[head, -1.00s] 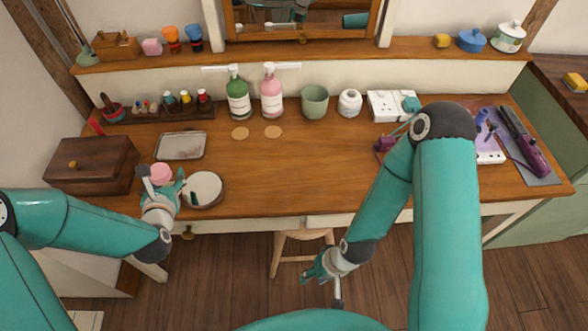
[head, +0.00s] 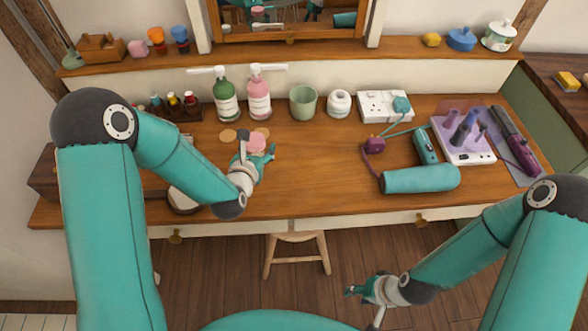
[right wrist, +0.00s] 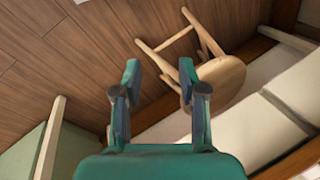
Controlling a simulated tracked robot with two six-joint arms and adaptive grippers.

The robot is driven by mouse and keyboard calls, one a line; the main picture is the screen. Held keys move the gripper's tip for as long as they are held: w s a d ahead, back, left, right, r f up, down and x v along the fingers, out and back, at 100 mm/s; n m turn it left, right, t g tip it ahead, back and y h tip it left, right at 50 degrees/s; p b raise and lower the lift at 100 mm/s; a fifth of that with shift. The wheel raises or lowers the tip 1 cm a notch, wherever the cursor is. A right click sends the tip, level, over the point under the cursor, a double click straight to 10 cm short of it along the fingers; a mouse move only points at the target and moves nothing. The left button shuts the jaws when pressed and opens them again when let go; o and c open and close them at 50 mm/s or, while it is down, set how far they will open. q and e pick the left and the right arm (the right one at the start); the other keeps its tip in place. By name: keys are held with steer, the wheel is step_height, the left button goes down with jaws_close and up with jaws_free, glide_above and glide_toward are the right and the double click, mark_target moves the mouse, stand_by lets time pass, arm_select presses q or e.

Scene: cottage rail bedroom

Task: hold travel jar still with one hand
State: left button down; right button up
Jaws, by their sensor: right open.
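A small pink-topped round jar (head: 257,138), which looks like the travel jar, is between the fingers of my left gripper (head: 257,146). The gripper appears shut on it, over the middle-left of the desk, near two tan discs (head: 228,136). The gripper hides its lower part, so I cannot tell whether it touches the desk. My right gripper (head: 362,307) is open and empty, low in front of the desk.
A green bottle (head: 226,100), pink bottle (head: 259,97), green cup (head: 303,103) and white pot (head: 339,104) stand behind. A stool (head: 297,240) stands below. The desk's centre is clear.

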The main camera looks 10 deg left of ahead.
arm_select(q)
steer(key=shift+d+r, duration=0.1)
steer(key=shift+d, duration=0.7)
arm_select(e)
steer(key=shift+s+d, duration=0.15)
steer(key=shift+s, duration=0.1)
arm_select(q)
steer(key=shift+s+d, duration=0.1)
arm_select(e)
steer(key=shift+o, duration=0.3)
steer(key=shift+s, duration=0.1)
